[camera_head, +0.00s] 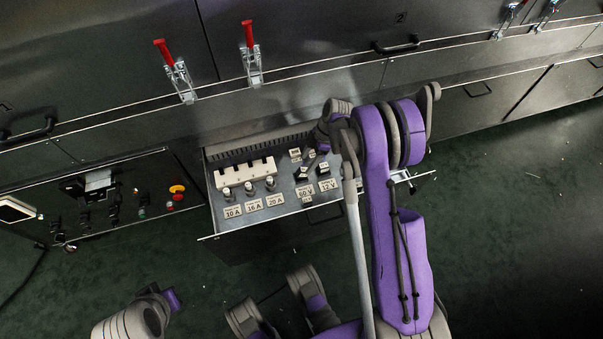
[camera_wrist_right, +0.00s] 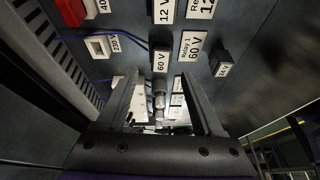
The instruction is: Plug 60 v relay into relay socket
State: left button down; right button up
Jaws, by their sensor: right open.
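The black relay marked 60 V (camera_wrist_right: 161,58) stands on the drawer panel in the right wrist view. It appears just ahead of the gap between my right fingertips, beside the white "Relay 1 60 V" label (camera_wrist_right: 193,47). My right gripper (camera_wrist_right: 161,80) is open, with no relay held. In the head view my right gripper (camera_head: 309,164) is over the relay area, and the arm hides part of it. A pale square socket-like frame (camera_wrist_right: 98,47) marked 230 V lies left of the relay. I cannot tell whether it is the relay socket.
The open drawer (camera_head: 285,208) also holds white fuse holders (camera_head: 245,173) and several small knobs. Other relays marked 12 V and 24 V (camera_wrist_right: 221,63) stand near the 60 V relay. Blue wires cross the panel. A control panel with a red button (camera_head: 178,197) is to the left.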

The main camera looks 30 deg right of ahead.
aim_at(302, 169)
jog(key=b+x, duration=0.1)
jog(key=x, duration=0.4)
jog(key=shift+a, duration=0.15)
grip_shut()
